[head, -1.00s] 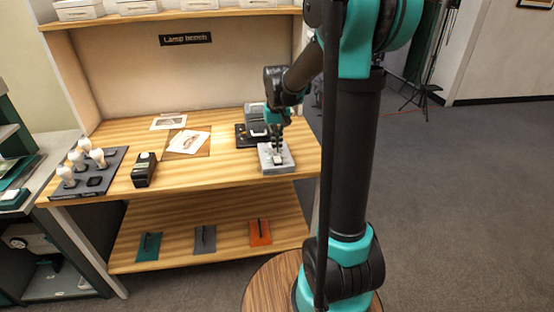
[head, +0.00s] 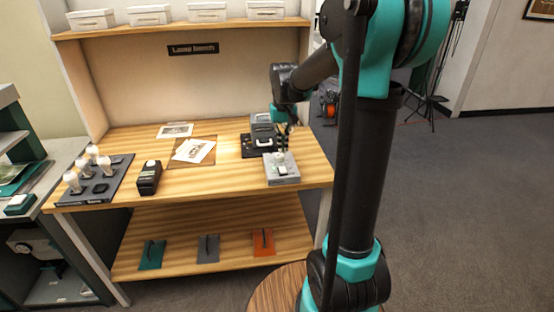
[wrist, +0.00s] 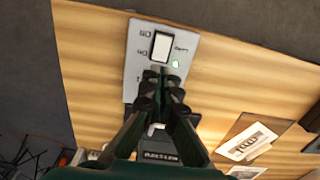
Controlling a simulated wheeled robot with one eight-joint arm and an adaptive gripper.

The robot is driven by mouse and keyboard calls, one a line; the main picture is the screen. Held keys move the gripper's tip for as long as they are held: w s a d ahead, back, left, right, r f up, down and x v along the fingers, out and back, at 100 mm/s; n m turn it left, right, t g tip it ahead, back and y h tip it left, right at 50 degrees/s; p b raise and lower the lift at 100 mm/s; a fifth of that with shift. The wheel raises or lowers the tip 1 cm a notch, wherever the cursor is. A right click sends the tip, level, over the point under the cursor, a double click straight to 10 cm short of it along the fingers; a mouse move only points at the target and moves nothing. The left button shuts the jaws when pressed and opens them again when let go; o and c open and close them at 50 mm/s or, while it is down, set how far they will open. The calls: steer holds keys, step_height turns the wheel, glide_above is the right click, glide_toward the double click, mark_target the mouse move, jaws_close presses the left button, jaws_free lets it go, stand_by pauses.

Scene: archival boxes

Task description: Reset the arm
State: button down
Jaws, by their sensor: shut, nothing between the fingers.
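My gripper (wrist: 162,82) is shut and empty. In the head view it hangs above the right part of the wooden lamp bench (head: 220,182), just behind a grey box with a white rocker switch (head: 283,173). In the wrist view the grey switch box (wrist: 184,82) lies beyond the fingertips, and its white rocker (wrist: 160,46) shows clear of them. The fingers hide part of the box's face. I cannot tell the exact gap between fingertips and box.
A black device (head: 258,146) sits behind the switch box. Prints (head: 193,150), a black stamp-like unit (head: 149,178) and a dark tray with white bulbs (head: 98,190) are on the bench. A lower shelf (head: 190,233) holds three coloured pieces. White boxes (head: 150,14) line the top shelf.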

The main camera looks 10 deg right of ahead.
steer(key=s+d+f+t, duration=0.2)
steer(key=s+f, duration=0.3)
steer(key=s, duration=0.6)
steer(key=s+d+f+t, duration=0.2)
steer(key=s+f, duration=0.4)
steer(key=s, duration=0.5)
steer(key=shift+f, duration=0.2)
